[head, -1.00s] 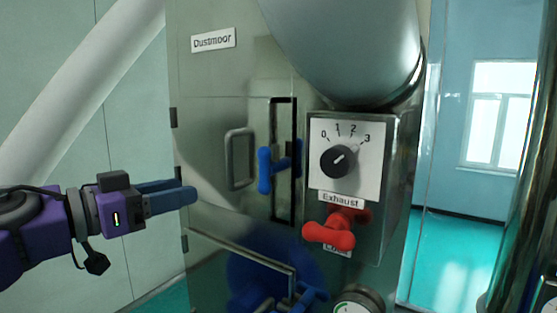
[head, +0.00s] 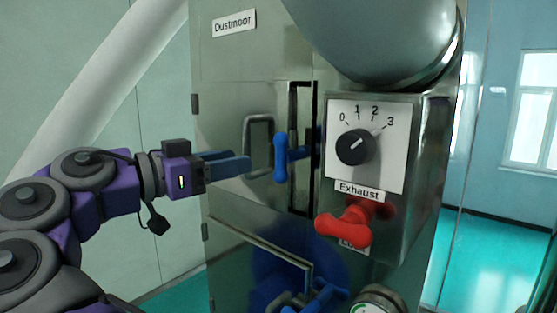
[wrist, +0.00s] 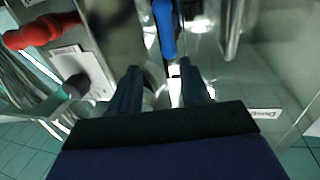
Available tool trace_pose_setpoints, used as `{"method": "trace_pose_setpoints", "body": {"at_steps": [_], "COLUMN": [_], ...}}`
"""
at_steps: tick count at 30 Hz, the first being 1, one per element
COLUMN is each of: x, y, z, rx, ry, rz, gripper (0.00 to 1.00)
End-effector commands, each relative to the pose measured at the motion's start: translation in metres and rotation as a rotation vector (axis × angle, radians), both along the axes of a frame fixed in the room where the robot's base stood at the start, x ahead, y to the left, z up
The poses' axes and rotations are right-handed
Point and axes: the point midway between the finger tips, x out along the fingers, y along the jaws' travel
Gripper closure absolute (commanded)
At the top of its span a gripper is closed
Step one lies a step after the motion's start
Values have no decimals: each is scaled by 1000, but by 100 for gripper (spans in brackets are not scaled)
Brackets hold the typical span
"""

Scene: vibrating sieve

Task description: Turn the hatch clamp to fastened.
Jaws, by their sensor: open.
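The hatch clamp is a blue handle (head: 281,158) on the metal cabinet's hatch (head: 235,125), at the dark vertical slot along the hatch's right edge. Its grip stands about upright. My gripper (head: 248,164) is to the left of the handle, pointing right, with its blue fingers apart and empty. It looks close to the handle, but I cannot tell the gap in depth. In the wrist view the blue handle (wrist: 165,30) lies ahead of my open gripper (wrist: 170,72), near the line between the fingers and not between them.
A grey hatch pull (head: 258,145) is just left of the clamp. To the right are a dial box with a black knob (head: 355,147) and a red handle (head: 343,228) below it. A lower blue handle (head: 325,295) sits near the bottom. A large duct (head: 375,35) hangs above.

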Motion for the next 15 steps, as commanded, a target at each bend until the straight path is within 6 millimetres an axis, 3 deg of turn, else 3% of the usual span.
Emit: {"method": "trace_pose_setpoints", "body": {"at_steps": [8, 11, 15], "x": [25, 37, 56], "y": [-1, -12, -41], "z": [-14, -15, -11], "rx": [-16, -20, -14], "ry": [6, 8, 9], "rz": [8, 8, 5], "gripper": [53, 53, 53]}}
